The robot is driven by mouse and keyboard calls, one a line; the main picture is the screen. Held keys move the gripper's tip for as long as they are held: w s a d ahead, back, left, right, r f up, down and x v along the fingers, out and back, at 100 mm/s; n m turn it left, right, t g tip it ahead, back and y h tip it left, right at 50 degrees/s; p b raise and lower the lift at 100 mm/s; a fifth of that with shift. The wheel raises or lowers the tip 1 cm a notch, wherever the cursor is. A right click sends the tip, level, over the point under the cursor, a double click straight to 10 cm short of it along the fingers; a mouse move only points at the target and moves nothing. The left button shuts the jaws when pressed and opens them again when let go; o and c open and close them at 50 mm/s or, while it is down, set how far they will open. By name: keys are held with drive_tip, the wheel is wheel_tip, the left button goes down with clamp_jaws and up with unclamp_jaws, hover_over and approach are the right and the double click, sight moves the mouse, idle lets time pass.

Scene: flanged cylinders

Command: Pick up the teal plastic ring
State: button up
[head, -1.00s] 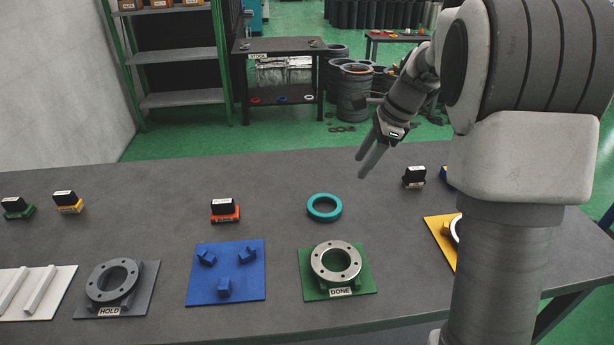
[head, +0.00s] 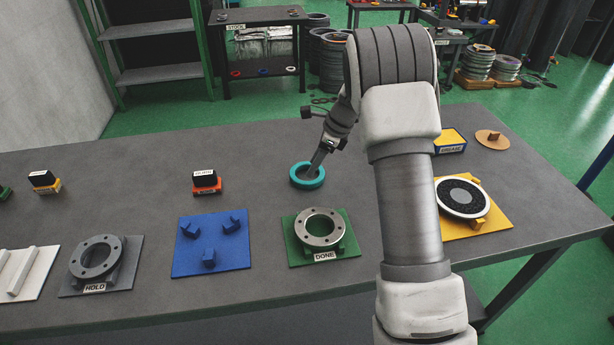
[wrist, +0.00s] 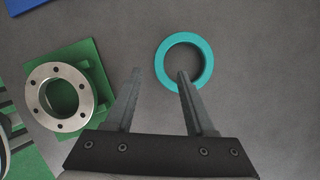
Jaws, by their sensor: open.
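The teal plastic ring (head: 307,175) lies flat on the grey table, behind the green plate, in the head view. It also shows in the wrist view (wrist: 184,62) at the upper middle. My gripper (head: 314,170) is over the ring in the head view, with its fingers pointing down. In the wrist view my gripper (wrist: 158,73) is open and empty. Its right fingertip overlaps the ring's opening and lower rim; its left fingertip is outside the ring, to the left. I cannot tell how high the tips are above the table.
A metal flange (head: 320,229) sits on the green DONE plate (head: 350,243) in front of the ring. A blue plate (head: 222,262) with several blocks, a flange (head: 96,257) on the HOLD plate and a yellow plate (head: 492,223) stand around.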

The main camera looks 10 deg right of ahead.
sight(304, 182)
drive_tip(key=shift+x, duration=3.4)
drive_tip(key=shift+s+d, duration=0.1)
clamp_jaws()
